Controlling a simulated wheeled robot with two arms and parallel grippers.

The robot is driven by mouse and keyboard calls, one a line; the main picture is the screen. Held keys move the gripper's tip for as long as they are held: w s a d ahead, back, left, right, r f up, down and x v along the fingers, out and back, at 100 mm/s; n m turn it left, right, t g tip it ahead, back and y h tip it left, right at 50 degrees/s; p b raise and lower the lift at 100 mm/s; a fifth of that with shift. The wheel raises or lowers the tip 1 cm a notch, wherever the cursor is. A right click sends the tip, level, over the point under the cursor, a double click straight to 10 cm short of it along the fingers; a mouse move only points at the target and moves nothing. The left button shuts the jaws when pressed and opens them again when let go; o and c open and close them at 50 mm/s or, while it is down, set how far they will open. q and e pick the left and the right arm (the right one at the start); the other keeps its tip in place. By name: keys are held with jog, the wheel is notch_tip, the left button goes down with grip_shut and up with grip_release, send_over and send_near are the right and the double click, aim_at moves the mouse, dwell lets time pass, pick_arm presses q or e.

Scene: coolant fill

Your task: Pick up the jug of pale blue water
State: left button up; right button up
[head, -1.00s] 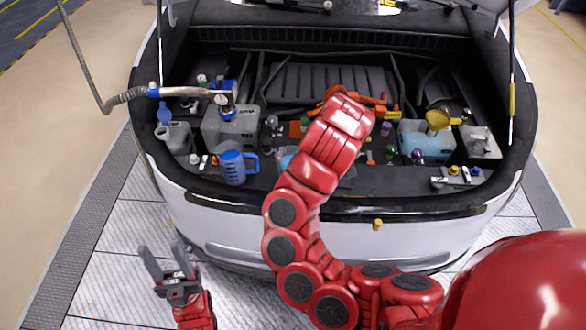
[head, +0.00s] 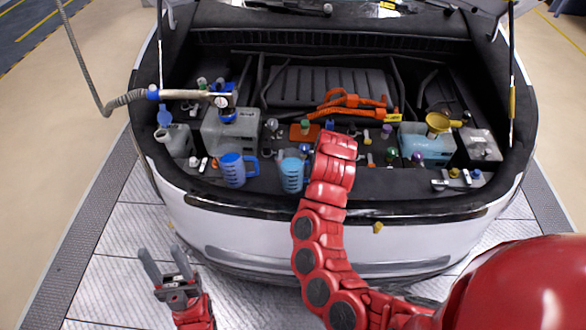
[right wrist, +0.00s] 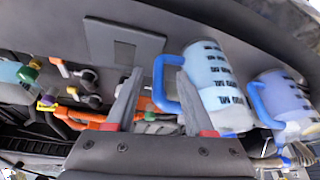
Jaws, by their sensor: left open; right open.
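The jug of pale blue water (head: 291,176) stands upright on the front ledge of the open car bay, its blue handle on the right. In the right wrist view this jug (right wrist: 215,80) is near, and its handle shows between the fingers of my right gripper (right wrist: 159,76). That gripper is open and not closed on the handle. In the head view its fingers are hidden behind my red right wrist. A second, deeper blue jug (head: 232,172) stands to the left. My left gripper (head: 160,251) is open and empty, low at the left in front of the car.
A grey tank (head: 222,128) with a hose nozzle (head: 195,94) is at the left of the bay. Orange cables (head: 350,105) lie behind. A yellow funnel (head: 438,122) sits on a blue-filled tank (head: 425,146) at right. Several small caps stand along the ledge.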

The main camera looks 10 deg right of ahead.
jog(key=shift+p+x, duration=0.35)
jog(key=shift+x, duration=1.05)
grip_shut()
dwell(0.5)
